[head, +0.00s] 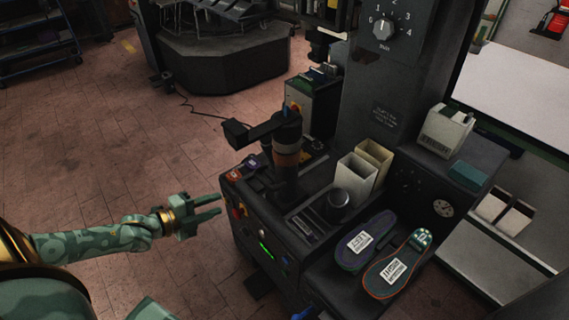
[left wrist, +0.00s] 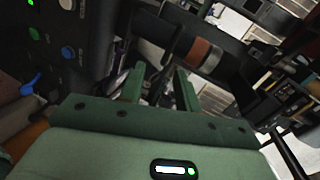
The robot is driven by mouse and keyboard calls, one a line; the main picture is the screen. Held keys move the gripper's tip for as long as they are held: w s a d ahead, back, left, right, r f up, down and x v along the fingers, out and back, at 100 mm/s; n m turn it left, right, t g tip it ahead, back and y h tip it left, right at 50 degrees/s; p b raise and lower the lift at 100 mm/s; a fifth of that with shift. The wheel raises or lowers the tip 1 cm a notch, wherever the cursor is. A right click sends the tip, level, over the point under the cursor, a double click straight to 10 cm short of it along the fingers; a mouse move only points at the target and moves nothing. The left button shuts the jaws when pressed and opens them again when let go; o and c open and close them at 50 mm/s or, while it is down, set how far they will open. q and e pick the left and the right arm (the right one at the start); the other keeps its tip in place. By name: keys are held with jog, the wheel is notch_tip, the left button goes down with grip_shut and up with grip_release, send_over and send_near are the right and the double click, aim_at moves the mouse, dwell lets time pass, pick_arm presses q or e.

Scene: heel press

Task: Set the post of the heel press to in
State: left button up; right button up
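The heel press post (head: 287,158) is a dark upright cylinder with a brown band, standing on the back left part of the black machine. A dark arm (head: 258,131) reaches left from its top. The post with its brown band also shows in the left wrist view (left wrist: 198,53), beyond the fingers. My left gripper (head: 218,205) is open and empty, at the machine's left edge, lower left of the post in the head view and apart from it. Its two green fingers stand apart in the left wrist view (left wrist: 160,84). My right gripper is not in view.
The machine's front carries coloured buttons and a lit green strip (head: 266,250). Two labelled soles (head: 365,240) lie on its right side. A numbered dial (head: 383,27) is above.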

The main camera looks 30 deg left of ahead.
aim_at(263, 180)
pick_arm(q)
jog(key=w+d+b, duration=0.2)
jog(key=w, duration=0.3)
jog(key=w+d+f+m+b, duration=0.1)
jog(key=w+d+b, duration=0.1)
jog(key=w, duration=0.3)
jog(key=w+d+f+m+b, duration=0.1)
jog(key=w+d+b, duration=0.1)
jog(key=w, duration=0.3)
jog(key=shift+w+d+t, duration=0.1)
jog(key=shift+d+t, duration=0.2)
jog(key=shift+d, duration=0.15)
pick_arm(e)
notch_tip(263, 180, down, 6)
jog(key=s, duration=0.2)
pick_arm(q)
grip_shut()
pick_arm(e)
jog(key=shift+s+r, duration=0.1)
